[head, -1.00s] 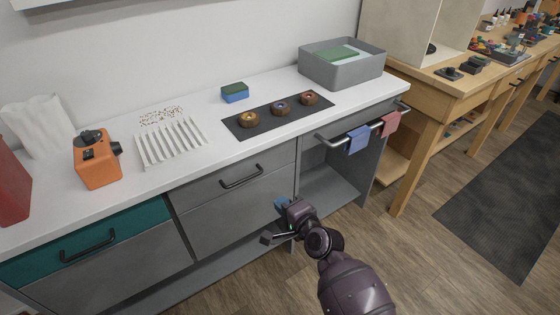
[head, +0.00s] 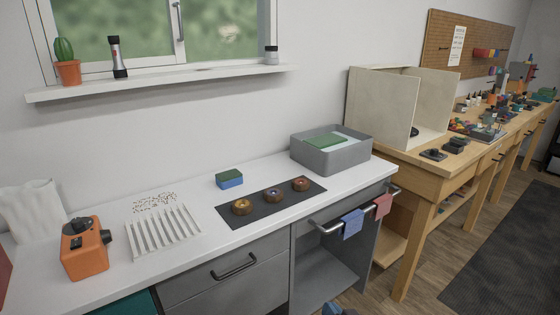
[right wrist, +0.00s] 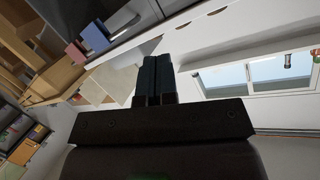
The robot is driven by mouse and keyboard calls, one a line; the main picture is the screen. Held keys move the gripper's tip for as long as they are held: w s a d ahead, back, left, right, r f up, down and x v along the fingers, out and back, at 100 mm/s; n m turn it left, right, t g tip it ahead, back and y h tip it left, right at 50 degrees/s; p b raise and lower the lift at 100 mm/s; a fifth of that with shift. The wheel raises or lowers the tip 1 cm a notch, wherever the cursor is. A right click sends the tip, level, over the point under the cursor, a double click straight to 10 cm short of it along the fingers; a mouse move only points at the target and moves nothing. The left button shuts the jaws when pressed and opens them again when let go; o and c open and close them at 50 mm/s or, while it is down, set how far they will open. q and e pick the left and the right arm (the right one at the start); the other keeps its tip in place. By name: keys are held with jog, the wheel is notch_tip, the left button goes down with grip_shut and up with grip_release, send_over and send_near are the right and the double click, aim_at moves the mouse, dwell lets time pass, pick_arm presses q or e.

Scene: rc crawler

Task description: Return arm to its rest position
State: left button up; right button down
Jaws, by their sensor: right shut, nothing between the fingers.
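My right gripper (head: 335,309) barely shows at the bottom edge of the head view, in front of the grey cabinet and below the counter. Only its bluish tip is visible there; the rest of the arm is out of frame. In the right wrist view its two dark fingers (right wrist: 155,80) are together with nothing between them. My left gripper is not in view.
The white counter (head: 110,285) carries an orange device (head: 84,248), a slotted white rack (head: 163,231), a dark mat (head: 225,212) with three wheels, a sponge (head: 229,179) and a grey basin (head: 345,155). Blue (head: 352,223) and red cloths (head: 383,206) hang on a rail.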

jog(key=s+d+f+g+h, duration=0.1)
jog(key=s+d+f, duration=0.2)
jog(key=s+d, duration=0.2)
jog(key=s+d+f+n+g+h, duration=0.1)
jog(key=s+d, duration=0.4)
jog(key=s, duration=0.6)
jog(key=s+d+f+g+h, duration=0.1)
jog(key=s+d+f+h, duration=0.2)
jog(key=s+d+f, duration=0.2)
jog(key=s, duration=0.3)
jog(key=shift+s+d+n+p, duration=0.15)
jog(key=shift+d+n+p, duration=0.15)
jog(key=shift+d, duration=0.1)
jog(key=shift+f, duration=0.1)
